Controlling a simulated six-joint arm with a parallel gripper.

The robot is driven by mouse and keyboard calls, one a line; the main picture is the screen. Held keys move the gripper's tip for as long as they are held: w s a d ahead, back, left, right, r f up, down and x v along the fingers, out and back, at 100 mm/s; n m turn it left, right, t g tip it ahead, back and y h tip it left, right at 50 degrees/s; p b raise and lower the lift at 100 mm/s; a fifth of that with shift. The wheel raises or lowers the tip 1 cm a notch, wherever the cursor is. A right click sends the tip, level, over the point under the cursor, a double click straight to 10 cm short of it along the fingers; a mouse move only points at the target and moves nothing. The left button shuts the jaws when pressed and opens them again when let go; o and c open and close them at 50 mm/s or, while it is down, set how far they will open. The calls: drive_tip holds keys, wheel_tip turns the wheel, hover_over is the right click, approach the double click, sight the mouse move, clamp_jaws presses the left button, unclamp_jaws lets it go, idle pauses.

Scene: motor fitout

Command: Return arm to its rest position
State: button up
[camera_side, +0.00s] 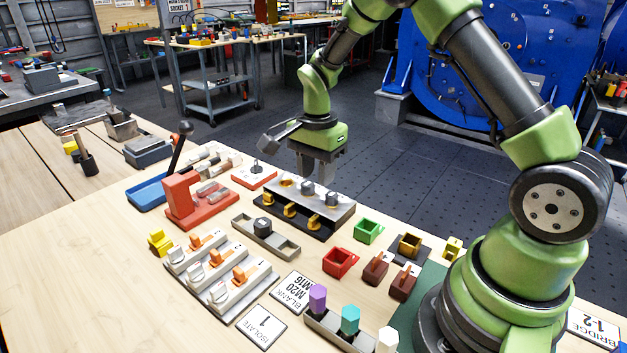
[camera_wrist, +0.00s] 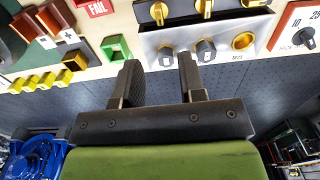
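My arm is mine, green and black, and reaches over the far edge of the wooden bench in the side view. My gripper (camera_side: 315,172) hangs behind the metal block with knobs (camera_side: 330,199), pointing down. In the wrist view my gripper (camera_wrist: 158,72) is open, its two dark fingers apart with nothing held between them. The block with knobs (camera_wrist: 225,50) shows just beyond the fingertips. Whether a fingertip touches the block is hard to tell.
Around it stand a red fixture (camera_side: 182,203), a grey tray (camera_side: 265,240), a white switch row (camera_side: 217,271), a green bin (camera_side: 368,231) and a red bin (camera_side: 340,262). Colored hex pieces (camera_side: 350,320) stand at the front. The dark floor (camera_side: 400,190) behind the bench is clear.

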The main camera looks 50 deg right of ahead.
drive_tip(key=s+a+r+n+t+y, duration=0.1)
drive_tip(key=s+a+r+n+t, duration=0.35)
drive_tip(key=r, duration=0.45)
drive_tip(key=s+a+r+n+t, duration=0.1)
drive_tip(key=s+a+r+n, duration=0.3)
drive_tip(key=s+r, duration=0.45)
drive_tip(key=s+r+n+t+y, duration=0.1)
drive_tip(key=s+n, duration=0.4)
drive_tip(key=s, duration=0.1)
drive_tip(key=shift+s+a+r+t, duration=0.25)
drive_tip(key=shift+a+r+t, duration=0.05)
drive_tip(key=shift+t, duration=0.05)
